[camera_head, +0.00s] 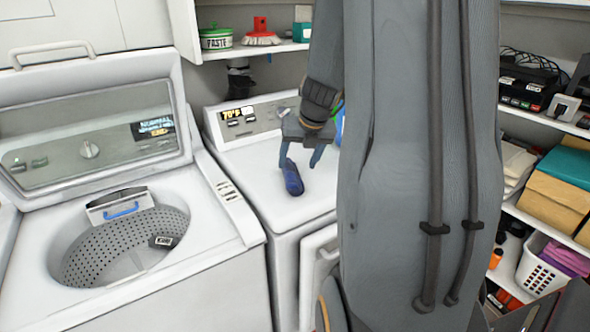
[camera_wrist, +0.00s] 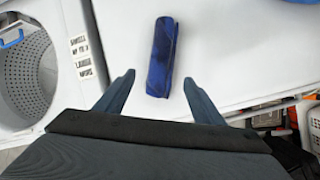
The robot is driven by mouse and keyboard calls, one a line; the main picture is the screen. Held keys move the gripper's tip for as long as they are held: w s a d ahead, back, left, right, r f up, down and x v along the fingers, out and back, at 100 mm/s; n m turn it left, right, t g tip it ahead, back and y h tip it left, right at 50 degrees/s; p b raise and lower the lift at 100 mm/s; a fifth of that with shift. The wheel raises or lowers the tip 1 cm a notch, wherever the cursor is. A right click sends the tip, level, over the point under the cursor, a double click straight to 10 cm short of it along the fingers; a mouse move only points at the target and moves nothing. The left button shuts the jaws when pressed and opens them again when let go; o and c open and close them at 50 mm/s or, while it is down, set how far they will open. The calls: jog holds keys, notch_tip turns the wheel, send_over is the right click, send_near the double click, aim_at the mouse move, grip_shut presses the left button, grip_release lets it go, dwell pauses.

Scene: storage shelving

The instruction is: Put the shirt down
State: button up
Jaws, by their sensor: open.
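A rolled dark blue cloth, which looks like the shirt (camera_head: 292,178), lies on the white top of the dryer (camera_head: 262,205). It also shows in the wrist view (camera_wrist: 162,57), lying lengthwise beyond my fingertips. My gripper (camera_head: 300,160) is open and empty above the dryer top, close to the shirt. In the wrist view my two fingers (camera_wrist: 158,80) are spread apart, with the near end of the shirt in line with the gap between them. Nothing is gripped. In the head view my arm hides the right part of the dryer.
An open top-loading washer (camera_head: 125,235) stands left of the dryer, its lid (camera_head: 90,130) raised. Shelving at right holds boxes and a white laundry basket (camera_head: 540,268). A blue object partly shows behind my arm.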

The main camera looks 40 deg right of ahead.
jog(key=v, duration=0.5)
jog(key=s+a+f+m+g, duration=0.1)
jog(key=s+a+f+m, duration=0.1)
jog(key=a+m, duration=0.6)
jog(key=s+a+f+m+g, duration=0.1)
jog(key=s+a+f+m, duration=0.2)
jog(key=s+a+m, duration=0.2)
jog(key=s+a+f+m+g, duration=0.1)
jog(key=s+a+m, duration=0.3)
jog(key=a+m, duration=0.8)
jog(key=f+m, duration=0.1)
jog(key=m, duration=0.4)
jog(key=shift+s+f+m+y, duration=0.2)
jog(key=shift+m+y, duration=0.1)
notch_tip(320, 180, down, 4)
jog(key=b, duration=0.3)
jog(key=shift+r, duration=0.2)
